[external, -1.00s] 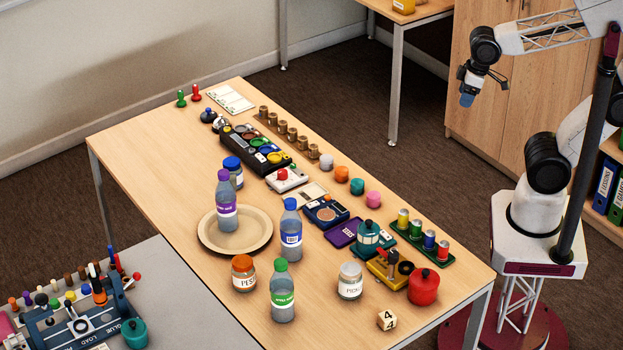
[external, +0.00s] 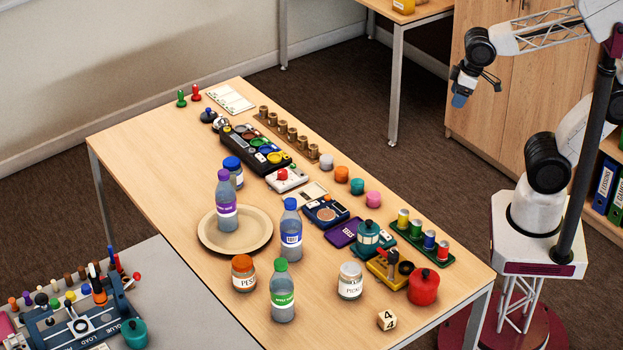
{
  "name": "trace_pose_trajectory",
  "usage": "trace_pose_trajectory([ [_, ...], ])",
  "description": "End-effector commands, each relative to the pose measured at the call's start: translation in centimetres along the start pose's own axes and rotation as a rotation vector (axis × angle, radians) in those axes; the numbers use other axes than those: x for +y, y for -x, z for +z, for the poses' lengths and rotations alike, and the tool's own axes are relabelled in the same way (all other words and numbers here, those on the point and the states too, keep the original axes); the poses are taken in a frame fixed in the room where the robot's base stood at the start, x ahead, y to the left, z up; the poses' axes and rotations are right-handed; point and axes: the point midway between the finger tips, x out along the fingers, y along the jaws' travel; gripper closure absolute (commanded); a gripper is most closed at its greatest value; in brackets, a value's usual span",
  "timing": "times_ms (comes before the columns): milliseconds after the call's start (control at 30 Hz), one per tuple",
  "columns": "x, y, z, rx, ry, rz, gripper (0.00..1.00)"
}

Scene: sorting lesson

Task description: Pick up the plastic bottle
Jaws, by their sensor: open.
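Three plastic bottles stand upright on the table. The purple-capped bottle (external: 227,203) stands on a beige plate (external: 207,236). The blue-capped bottle (external: 291,232) stands to the right of the plate. The green-capped bottle (external: 282,293) stands nearer the front edge. My gripper (external: 462,98) is open and points down, well away from the bottles, beyond the table's right side in front of the wooden cabinet. It is small in the picture, and I see nothing held in it.
Near the bottles stand an orange-lidded jar (external: 244,273), a white-lidded jar (external: 350,281) and a blue-lidded jar (external: 233,172). A red pot (external: 423,287) and a die (external: 387,320) are at the right. The table's far left part (external: 150,133) is clear.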

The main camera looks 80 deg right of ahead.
Motion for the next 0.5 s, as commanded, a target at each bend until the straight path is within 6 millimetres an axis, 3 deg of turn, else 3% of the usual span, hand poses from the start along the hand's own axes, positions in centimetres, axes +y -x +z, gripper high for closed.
trace_pose_trajectory([
  [500, -3.3, -6.8, -13.7, 0.303, 0.103, -0.01, 0.34],
])
